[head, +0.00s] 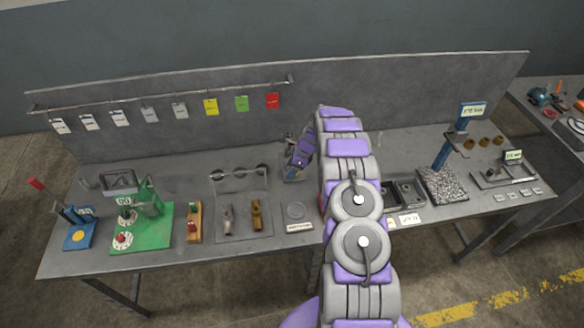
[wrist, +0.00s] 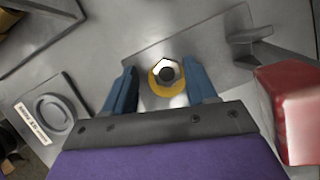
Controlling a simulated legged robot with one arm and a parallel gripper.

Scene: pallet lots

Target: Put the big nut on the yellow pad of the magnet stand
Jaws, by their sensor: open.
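In the wrist view a silver six-sided nut (wrist: 166,71) with a dark hole lies over the round yellow pad (wrist: 160,91) of the magnet stand. The yellow shows mostly on the nut's near side and left. The stand's grey metal plate (wrist: 205,48) spreads around and behind it. My gripper (wrist: 164,82) is open, with one blue finger on each side of the nut and pad. Gaps show between the fingers and the nut. In the head view my gripper (head: 298,158) is low over the bench middle, and my arm hides much of the stand.
A red block (wrist: 292,112) stands close to the right of my gripper in the wrist view. A labelled round dish (wrist: 52,112) lies at left. In the head view a green fixture (head: 150,237) stands left, and a blue post (head: 442,152) with a rough block (head: 443,185) stands right.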

